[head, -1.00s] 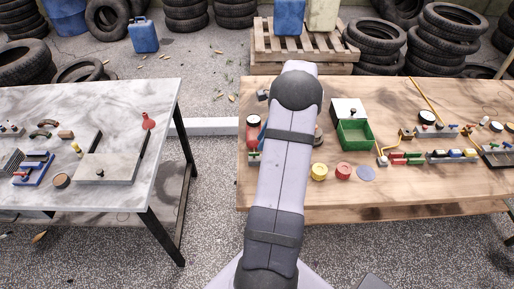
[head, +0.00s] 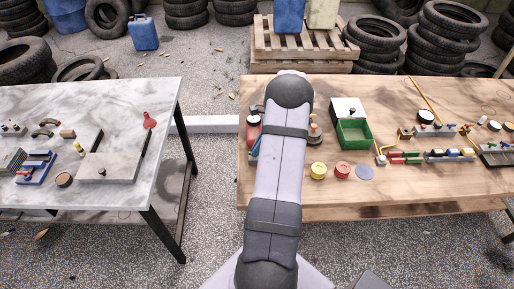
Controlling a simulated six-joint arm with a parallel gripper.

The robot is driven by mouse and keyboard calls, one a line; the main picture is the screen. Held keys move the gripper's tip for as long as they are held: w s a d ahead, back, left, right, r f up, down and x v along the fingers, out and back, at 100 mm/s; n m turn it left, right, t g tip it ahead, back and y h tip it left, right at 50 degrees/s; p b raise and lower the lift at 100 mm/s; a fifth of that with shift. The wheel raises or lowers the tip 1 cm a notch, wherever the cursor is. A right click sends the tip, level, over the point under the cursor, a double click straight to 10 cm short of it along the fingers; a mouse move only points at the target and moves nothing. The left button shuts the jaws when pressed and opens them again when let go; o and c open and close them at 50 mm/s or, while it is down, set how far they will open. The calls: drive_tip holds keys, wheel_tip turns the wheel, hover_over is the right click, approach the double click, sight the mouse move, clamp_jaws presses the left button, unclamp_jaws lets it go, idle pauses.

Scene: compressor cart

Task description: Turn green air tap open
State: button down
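I cannot make out the green air tap for certain. Small green parts show on the right bench among fittings: a green piece (head: 413,159) beside a red piece (head: 397,158), too small to identify. My arm reaches away from the camera over that end of the bench. My gripper is hidden beyond the arm, so its fingers and anything they touch do not show.
The wooden bench (head: 300,205) holds an open green box (head: 355,133), a yellow round piece (head: 318,171), a red one (head: 342,171) and a blue-grey disc (head: 364,173). A marble-topped table (head: 120,120) stands left, across a gap. The bench's front strip is clear.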

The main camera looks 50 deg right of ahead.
drive_tip(key=shift+n, duration=0.3)
drive_tip(key=n, duration=0.2)
drive_tip(key=n+g+y+b, duration=0.1)
drive_tip(key=n, duration=0.1)
drive_tip(key=shift+w+d+f+g, duration=0.1)
drive_tip(key=shift+w+d+g, duration=0.1)
drive_tip(key=shift+g, duration=0.1)
drive_tip(key=n, duration=0.2)
drive_tip(key=n+g, duration=0.1)
drive_tip(key=n, duration=0.1)
drive_tip(key=n+g+b, duration=0.1)
drive_tip(key=shift+w+n, duration=0.25)
drive_tip(key=shift+n, duration=0.15)
drive_tip(key=n, duration=0.2)
drive_tip(key=n+g, duration=0.1)
drive_tip(key=n, duration=0.1)
drive_tip(key=n+g, duration=0.1)
drive_tip(key=n, duration=0.1)
drive_tip(key=shift+w+a+h+b, duration=0.15)
drive_tip(key=shift+w+h+b, duration=0.15)
drive_tip(key=shift+b, duration=0.1)
drive_tip(key=c, duration=1.9)
unclamp_jaws()
drive_tip(key=shift+s, duration=0.1)
